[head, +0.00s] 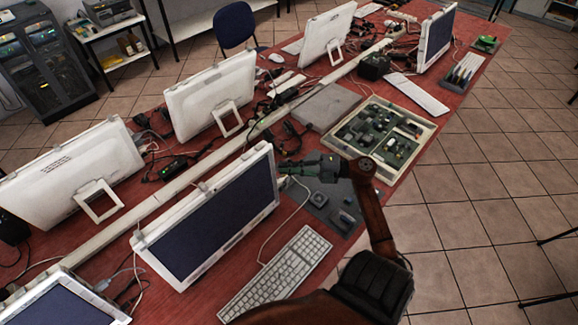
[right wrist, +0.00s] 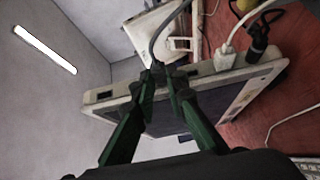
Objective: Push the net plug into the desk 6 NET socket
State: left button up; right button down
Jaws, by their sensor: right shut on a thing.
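My right gripper (head: 284,168) reaches in from the right beside the right edge of the near monitor (head: 215,215). In the right wrist view its green fingers (right wrist: 167,80) are shut on a small dark plug (right wrist: 156,76), seemingly the net plug, mostly hidden between the tips. A grey cable (right wrist: 155,42) runs up from it. Behind the fingertips is a long pale housing (right wrist: 118,90) with a small dark slot near its left end. No NET label is readable, and I cannot tell whether the plug touches a socket. My left gripper is not in view.
A white plug (right wrist: 225,58) and a black plug (right wrist: 258,45) stand close to the right of the fingers. A keyboard (head: 277,275) lies in front of the monitor. A tray of circuit boards (head: 432,122) lies behind my arm. Loose cables clutter the pale trunking (head: 165,190).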

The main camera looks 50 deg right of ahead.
jog(key=shift+a, duration=0.15)
jog(key=c, duration=1.8)
grip_release()
jog(key=shift+c, duration=0.2)
jog(key=shift+s, duration=0.1)
